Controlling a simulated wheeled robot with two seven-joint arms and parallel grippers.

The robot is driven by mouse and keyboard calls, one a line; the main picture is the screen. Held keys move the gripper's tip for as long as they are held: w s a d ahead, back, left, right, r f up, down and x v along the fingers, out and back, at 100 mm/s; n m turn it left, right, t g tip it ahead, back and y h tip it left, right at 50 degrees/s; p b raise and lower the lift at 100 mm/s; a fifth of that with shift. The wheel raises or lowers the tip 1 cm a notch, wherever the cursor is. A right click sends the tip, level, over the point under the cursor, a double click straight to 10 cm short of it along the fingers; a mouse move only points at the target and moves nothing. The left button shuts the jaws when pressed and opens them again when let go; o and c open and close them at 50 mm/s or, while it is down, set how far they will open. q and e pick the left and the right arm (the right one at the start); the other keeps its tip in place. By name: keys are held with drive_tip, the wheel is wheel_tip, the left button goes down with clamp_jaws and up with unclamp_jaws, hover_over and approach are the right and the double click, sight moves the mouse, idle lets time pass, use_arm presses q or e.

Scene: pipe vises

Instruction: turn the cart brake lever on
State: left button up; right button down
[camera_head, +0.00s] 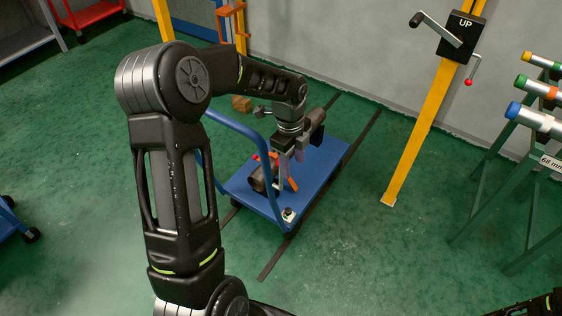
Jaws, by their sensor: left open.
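The blue cart (325,172) stands on the green floor in the middle of the head view, its blue push handle (236,123) at its left end. A small fitting with a dark knob on a pale base (288,214) sits at the cart's near corner. I cannot tell for certain whether it is the brake lever or which way it is set. My left gripper (288,168) points down over the cart deck, open, above and behind that fitting and apart from it. Grey and orange parts (262,178) lie on the deck beside the gripper, partly hidden by it.
Dark strips (362,135) run along the floor by the cart. A yellow post (425,115) with a crank box marked UP (462,36) stands to the right. A green rack holds pipes (535,120) at the far right. The floor in front of the cart is clear.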

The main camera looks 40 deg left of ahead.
use_arm(q)
drive_tip(key=shift+m+y, duration=0.4)
drive_tip(key=shift+m, duration=0.4)
drive_tip(key=a+r, duration=0.3)
drive_tip(key=r, duration=0.1)
drive_tip(key=shift+s+a+r, duration=0.1)
drive_tip(key=shift+s+a, duration=0.15)
drive_tip(key=shift+a, duration=0.05)
drive_tip(key=shift+f+p, duration=0.35)
drive_tip(key=shift+f, duration=3.65)
drive_tip(key=shift+c, duration=0.3)
clamp_jaws()
